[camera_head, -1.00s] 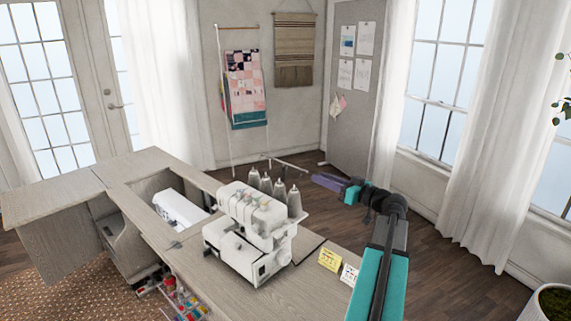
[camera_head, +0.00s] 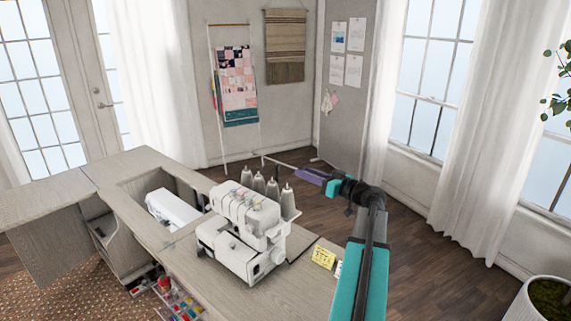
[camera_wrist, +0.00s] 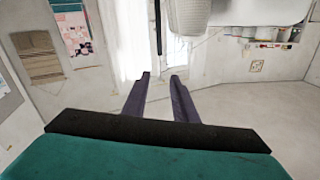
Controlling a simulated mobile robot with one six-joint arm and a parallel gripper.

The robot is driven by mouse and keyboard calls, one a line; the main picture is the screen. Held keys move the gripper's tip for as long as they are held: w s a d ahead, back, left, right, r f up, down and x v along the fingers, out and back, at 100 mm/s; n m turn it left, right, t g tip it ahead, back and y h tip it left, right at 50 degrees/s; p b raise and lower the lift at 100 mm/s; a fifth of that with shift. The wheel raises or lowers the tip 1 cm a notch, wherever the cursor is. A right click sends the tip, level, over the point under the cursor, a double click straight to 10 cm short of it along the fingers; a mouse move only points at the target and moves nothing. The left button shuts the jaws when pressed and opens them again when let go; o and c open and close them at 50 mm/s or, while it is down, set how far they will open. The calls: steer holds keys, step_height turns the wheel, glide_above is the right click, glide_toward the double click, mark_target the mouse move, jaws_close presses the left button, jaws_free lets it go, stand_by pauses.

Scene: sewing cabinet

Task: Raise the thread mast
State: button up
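The white serger (camera_head: 238,238) stands on the cabinet top, with several grey thread cones (camera_head: 272,187) upright behind it. I cannot clearly make out the thread mast in the head view. In the wrist view, which looks upside down, a thin dark upright rod (camera_wrist: 158,22) shows at the top beside a pale cone-like shape (camera_wrist: 192,12); I cannot tell if it is the mast. My gripper (camera_head: 303,174) is in the air behind and to the right of the cones. Its purple fingers (camera_wrist: 160,78) are apart with nothing between them in the wrist view.
The wooden cabinet (camera_head: 195,262) has a white sewing machine (camera_head: 172,207) in its recess. A yellow note (camera_head: 323,258) lies right of the serger. A quilt rack (camera_head: 238,88), grey pinboard (camera_head: 343,95) and windows stand behind.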

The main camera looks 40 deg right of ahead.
mark_target(277, 162)
steer(key=w+p, duration=0.1)
steer(key=w, duration=0.2)
steer(key=w+p, duration=0.1)
steer(key=w, duration=0.2)
steer(key=w+a+p, duration=0.1)
steer(key=w, duration=0.3)
steer(key=shift+c, duration=0.5)
jaws_close()
stand_by(0.8)
